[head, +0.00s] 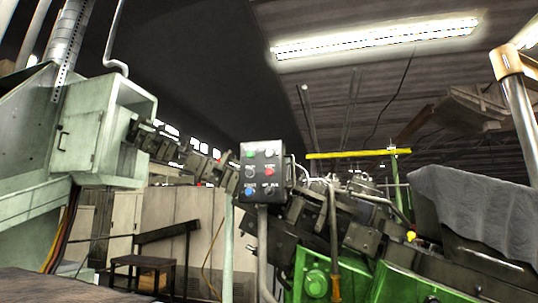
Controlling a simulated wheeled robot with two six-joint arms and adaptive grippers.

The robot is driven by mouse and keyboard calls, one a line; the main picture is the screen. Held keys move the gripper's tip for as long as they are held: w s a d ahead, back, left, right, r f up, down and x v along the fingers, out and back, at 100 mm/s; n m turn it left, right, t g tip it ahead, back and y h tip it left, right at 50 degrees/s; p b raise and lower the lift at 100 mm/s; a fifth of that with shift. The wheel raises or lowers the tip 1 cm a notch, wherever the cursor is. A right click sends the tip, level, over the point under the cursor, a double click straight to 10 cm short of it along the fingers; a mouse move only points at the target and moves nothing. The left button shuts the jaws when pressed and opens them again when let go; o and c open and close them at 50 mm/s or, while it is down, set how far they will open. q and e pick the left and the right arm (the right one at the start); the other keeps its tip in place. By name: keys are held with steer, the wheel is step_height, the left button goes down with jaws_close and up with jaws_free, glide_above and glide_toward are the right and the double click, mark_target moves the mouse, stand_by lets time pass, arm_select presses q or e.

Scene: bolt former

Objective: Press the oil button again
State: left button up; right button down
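A dark control box (261,178) stands on a grey post in the middle of the head view. Its face carries several round buttons and knobs in two columns. I see a green button (250,154), a red button (269,171) and a blue button (249,190), along with pale ones and a dark one. The small white labels are too small to read, so I cannot tell which one is the oil button. Neither of my grippers shows in the head view, and nothing is seen touching the box.
A green and dark metal machine (318,279) stands right of the box, with pipes close beside it. A pale green cabinet (80,145) is at the left. A dark stool (143,264) stands behind. A grey cloth-like cover (465,205) is at the right.

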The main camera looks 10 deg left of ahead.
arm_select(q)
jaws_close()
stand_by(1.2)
